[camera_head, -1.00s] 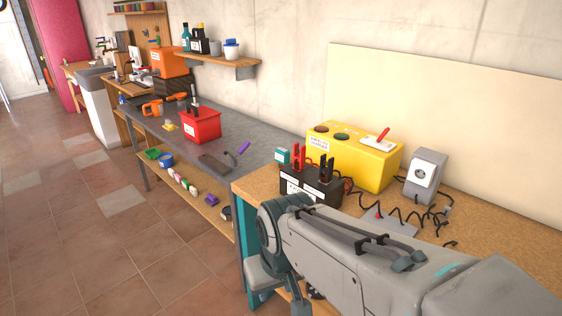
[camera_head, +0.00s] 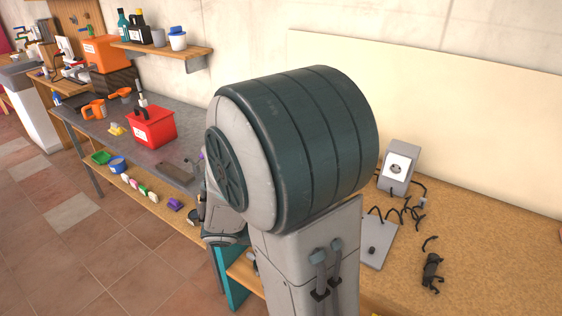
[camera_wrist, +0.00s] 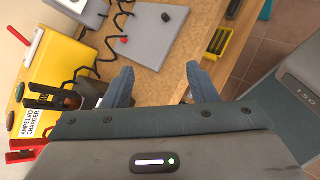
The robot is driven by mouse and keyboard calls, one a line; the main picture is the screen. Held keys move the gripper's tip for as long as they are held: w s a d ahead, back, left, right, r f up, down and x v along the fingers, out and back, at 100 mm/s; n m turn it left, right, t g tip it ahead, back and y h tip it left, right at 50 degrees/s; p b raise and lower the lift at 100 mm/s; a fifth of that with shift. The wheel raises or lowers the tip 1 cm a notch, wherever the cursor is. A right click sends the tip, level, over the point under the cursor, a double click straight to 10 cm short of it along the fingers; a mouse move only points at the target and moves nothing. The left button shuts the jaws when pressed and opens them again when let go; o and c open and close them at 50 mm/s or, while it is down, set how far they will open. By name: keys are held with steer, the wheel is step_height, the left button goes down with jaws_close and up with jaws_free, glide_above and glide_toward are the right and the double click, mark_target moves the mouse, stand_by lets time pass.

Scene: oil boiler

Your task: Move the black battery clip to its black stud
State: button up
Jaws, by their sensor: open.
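In the wrist view, my gripper (camera_wrist: 160,68) is open, its two blue fingers apart with nothing between them. A black clip (camera_wrist: 48,96) stands to the left of the fingers, beside the yellow charger (camera_wrist: 62,58). A grey plate (camera_wrist: 148,35) lies beyond the fingertips and carries a black stud (camera_wrist: 166,17) and a red stud (camera_wrist: 124,39). In the head view, the plate (camera_head: 374,258) and its black stud (camera_head: 372,250) show right of my arm. My arm hides the charger, the battery clips and my gripper there.
A grey socket box (camera_head: 399,167) and coiled black cables (camera_head: 398,213) are on the wooden bench (camera_head: 480,235). A dark object (camera_head: 432,272) lies near its front; I cannot tell what it is. A red box (camera_head: 152,126) stands on the grey table.

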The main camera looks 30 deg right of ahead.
steer(key=w+d+r+n+t+h+p, duration=0.1)
steer(key=w+r+n+t+h+p, duration=0.15)
steer(key=w+n+t, duration=0.35)
steer(key=w+d+r+n+t+h+p, duration=0.1)
steer(key=w+d+n+t+h, duration=0.15)
steer(key=w+n, duration=0.5)
steer(key=shift+t+h, duration=0.3)
steer(key=shift+t, duration=0.05)
steer(key=p+x, duration=0.1)
steer(key=x, duration=0.5)
steer(key=shift+s+d+f+p, duration=0.1)
steer(key=shift+s+f+p, duration=0.1)
steer(key=shift+p, duration=0.1)
steer(key=shift+w+f+p+x, duration=0.1)
steer(key=shift+p+x, duration=0.4)
steer(key=shift+x, duration=0.95)
steer(key=shift+w+f+p+x, duration=0.1)
steer(key=shift+p+x, duration=0.35)
steer(key=shift+x, duration=1.05)
steer(key=c, duration=1.1)
steer(key=shift+r, duration=0.1)
